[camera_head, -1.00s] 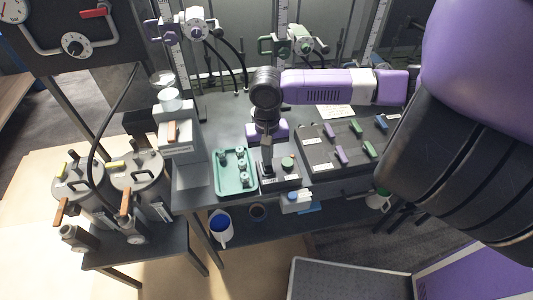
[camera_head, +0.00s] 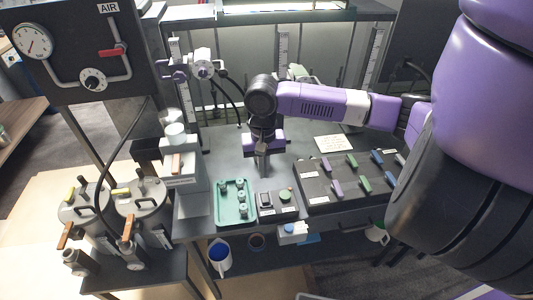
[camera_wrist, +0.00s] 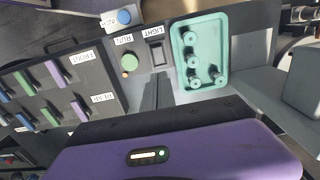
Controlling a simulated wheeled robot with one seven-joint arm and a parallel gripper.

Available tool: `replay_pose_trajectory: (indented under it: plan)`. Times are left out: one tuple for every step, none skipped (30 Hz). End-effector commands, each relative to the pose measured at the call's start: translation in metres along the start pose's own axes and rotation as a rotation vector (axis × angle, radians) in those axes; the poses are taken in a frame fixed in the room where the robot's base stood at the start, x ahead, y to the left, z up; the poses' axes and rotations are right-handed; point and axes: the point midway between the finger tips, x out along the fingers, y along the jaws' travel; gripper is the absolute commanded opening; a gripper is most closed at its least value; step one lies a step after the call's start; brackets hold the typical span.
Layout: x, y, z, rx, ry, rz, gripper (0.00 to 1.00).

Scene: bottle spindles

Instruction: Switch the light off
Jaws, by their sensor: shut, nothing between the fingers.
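The light switch (camera_wrist: 157,55) is a dark rocker beside the label LIGHT (camera_wrist: 137,32) in the wrist view. It sits on a small dark box next to a round green RUN button (camera_wrist: 129,61). In the head view the switch (camera_head: 265,199) shows at the front of the bench, with the green button (camera_head: 285,195) to its right. Which side of the rocker is pressed I cannot tell. My gripper (camera_head: 263,172) is shut and empty, pointing down behind and above the switch, apart from it. Its dark fingers (camera_wrist: 155,88) show just below the switch in the wrist view.
A green tray (camera_head: 220,212) with several small fittings stands left of the switch box. A dark panel (camera_head: 318,192) with coloured levers stands to the right. A grey dispenser (camera_head: 185,180) is at the left. A bright strip (camera_head: 285,6) glows at the top of the rear enclosure.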

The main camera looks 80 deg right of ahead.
Motion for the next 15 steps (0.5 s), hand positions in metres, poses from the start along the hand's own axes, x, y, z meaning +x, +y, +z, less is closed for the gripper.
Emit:
replay_pose_trajectory:
  plan:
    - [-0.009, 0.0, -0.002, 0.0, 0.002, -0.002, 0.0]
    - [-0.015, 0.0, -0.003, 0.0, 0.002, 0.0, 0.0]
    - [-0.023, 0.0, -0.004, 0.0, 0.002, -0.002, 0.0]
    - [-0.028, 0.0, -0.004, 0.0, 0.001, -0.001, 0.0]
    - [-0.032, 0.0, -0.005, 0.0, 0.002, -0.001, 0.0]
    - [-0.038, 0.0, -0.005, 0.0, 0.002, 0.0, 0.0]
    - [-0.042, 0.0, -0.006, 0.0, 0.001, 0.0, 0.0]
    - [-0.045, 0.0, -0.006, 0.0, 0.001, 0.0, 0.0]
    - [-0.049, 0.0, -0.007, 0.0, 0.001, 0.0, 0.0]
    - [-0.051, 0.0, -0.007, 0.001, 0.001, 0.0, 0.0]
    - [-0.053, 0.001, -0.007, 0.001, 0.001, 0.001, 0.0]
    - [-0.055, 0.001, -0.007, 0.001, 0.001, 0.001, 0.0]
    - [-0.056, 0.001, -0.007, 0.001, 0.0, 0.001, 0.0]
    - [-0.057, 0.001, -0.007, 0.001, 0.0, 0.001, 0.0]
    - [-0.057, 0.001, -0.007, 0.001, 0.0, 0.001, 0.0]
